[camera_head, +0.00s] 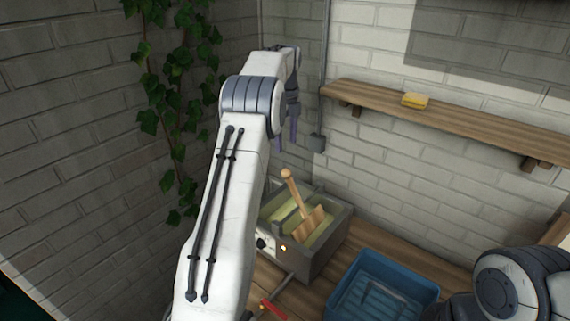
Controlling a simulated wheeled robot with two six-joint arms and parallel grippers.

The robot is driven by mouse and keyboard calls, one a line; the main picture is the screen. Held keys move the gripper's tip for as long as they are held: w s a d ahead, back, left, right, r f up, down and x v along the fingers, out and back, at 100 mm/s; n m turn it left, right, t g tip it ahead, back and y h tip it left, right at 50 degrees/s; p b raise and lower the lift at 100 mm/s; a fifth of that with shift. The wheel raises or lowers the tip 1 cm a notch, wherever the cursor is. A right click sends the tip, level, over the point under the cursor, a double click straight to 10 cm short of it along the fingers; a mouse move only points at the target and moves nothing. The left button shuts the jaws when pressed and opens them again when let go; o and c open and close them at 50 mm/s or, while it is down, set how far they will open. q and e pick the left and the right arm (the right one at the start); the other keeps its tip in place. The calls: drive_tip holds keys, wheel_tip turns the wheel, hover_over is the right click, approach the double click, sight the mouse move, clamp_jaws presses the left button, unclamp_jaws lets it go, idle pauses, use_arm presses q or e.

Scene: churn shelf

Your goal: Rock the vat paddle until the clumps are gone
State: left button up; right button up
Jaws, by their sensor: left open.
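The vat (318,262) is a grey box on the wooden counter, with yellowish-green contents (284,212) inside. The wooden paddle (309,221) stands tilted in it, its round-ended handle leaning up and left. Clumps cannot be made out at this size. My left gripper (286,137) is above and behind the vat, near the wall corner, pointing down. Its purple fingers are apart and empty, clear of the paddle. My left arm hides the vat's left side. My right arm shows at the lower right, but its gripper is out of view.
A blue crate (362,258) stands on the counter right of the vat. A red-handled thing (272,309) lies in front of the vat. A wooden shelf (462,119) on the wall holds a yellow block (415,100). Ivy (172,90) hangs at the left wall.

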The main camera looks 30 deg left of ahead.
use_arm(q)
wheel_tip(320, 180, down, 10)
drive_tip(key=p, duration=0.2)
drive_tip(key=shift+f+p, duration=0.1)
drive_tip(key=shift+p, duration=0.2)
clamp_jaws()
idle(1.3)
